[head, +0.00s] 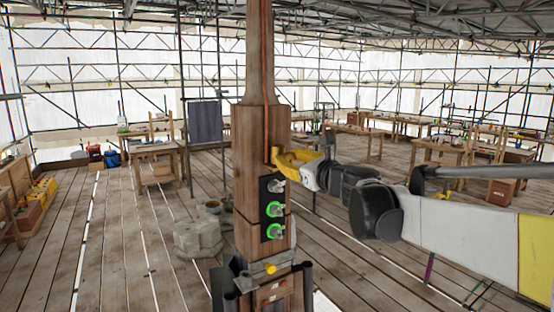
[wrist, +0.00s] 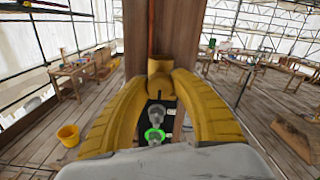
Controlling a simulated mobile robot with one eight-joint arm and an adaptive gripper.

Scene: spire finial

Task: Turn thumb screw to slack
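A wooden post (head: 248,150) stands upright in front of me. Its black plate (head: 265,197) carries a column of silver knobs: an upper knob (head: 277,186) without a lit ring, then a middle knob (head: 275,209) and a lower knob (head: 275,231), each with a green ring. Which one is the thumb screw is not clear. My gripper (head: 280,160) is at the post, just above the plate. In the wrist view its yellow fingers (wrist: 163,78) curve inward to a short yellow cylinder (wrist: 160,65) at the post. Contact there cannot be told. A silver knob (wrist: 155,113) and green ring (wrist: 154,135) show below, between the fingers.
A grey stone block (head: 197,238) stands on the plank floor left of the post. A yellow bucket (wrist: 68,135) is on the floor. Workbenches (head: 155,160) stand further back, with scaffolding around. Open floor lies on the left.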

